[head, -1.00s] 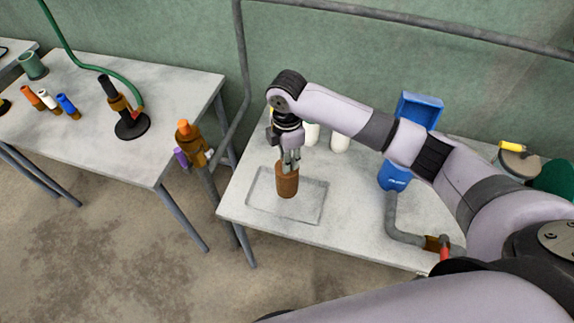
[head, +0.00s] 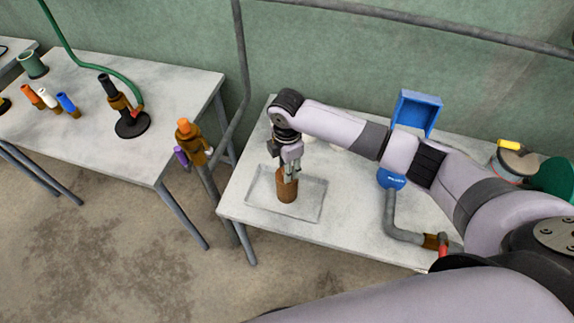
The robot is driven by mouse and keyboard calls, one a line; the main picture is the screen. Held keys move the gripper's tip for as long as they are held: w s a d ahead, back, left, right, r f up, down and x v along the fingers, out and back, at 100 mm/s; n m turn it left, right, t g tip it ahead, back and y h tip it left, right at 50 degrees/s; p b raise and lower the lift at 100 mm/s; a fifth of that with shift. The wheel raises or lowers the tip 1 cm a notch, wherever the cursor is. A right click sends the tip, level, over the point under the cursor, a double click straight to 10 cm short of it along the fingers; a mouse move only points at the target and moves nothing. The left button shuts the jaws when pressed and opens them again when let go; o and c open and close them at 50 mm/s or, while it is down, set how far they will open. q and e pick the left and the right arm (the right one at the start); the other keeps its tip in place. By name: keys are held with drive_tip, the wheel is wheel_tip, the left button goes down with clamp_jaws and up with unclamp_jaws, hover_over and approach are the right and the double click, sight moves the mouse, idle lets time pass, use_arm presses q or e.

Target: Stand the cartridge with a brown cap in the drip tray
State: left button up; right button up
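The cartridge with a brown cap (head: 287,190) is upright over the drip tray (head: 318,205), a shallow clear-grey tray on the right table. Its lower end shows within the tray's outline; whether it touches the tray floor I cannot tell. My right gripper (head: 288,170) points down and is shut on the top of the cartridge, with the fingers on either side of it. My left gripper is not in the head view.
A blue dispenser (head: 417,112) and a bent grey pipe (head: 391,215) stand right of the tray. The left table holds orange, white and blue cartridges (head: 67,104) and a black stand (head: 132,124). The pale cylinders behind my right arm are mostly hidden.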

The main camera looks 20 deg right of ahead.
drive_tip(key=shift+o, duration=0.6)
drive_tip(key=shift+r, duration=0.15)
wheel_tip(320, 180, up, 12)
drive_tip(key=b, duration=0.1)
drive_tip(key=shift+b, duration=0.3)
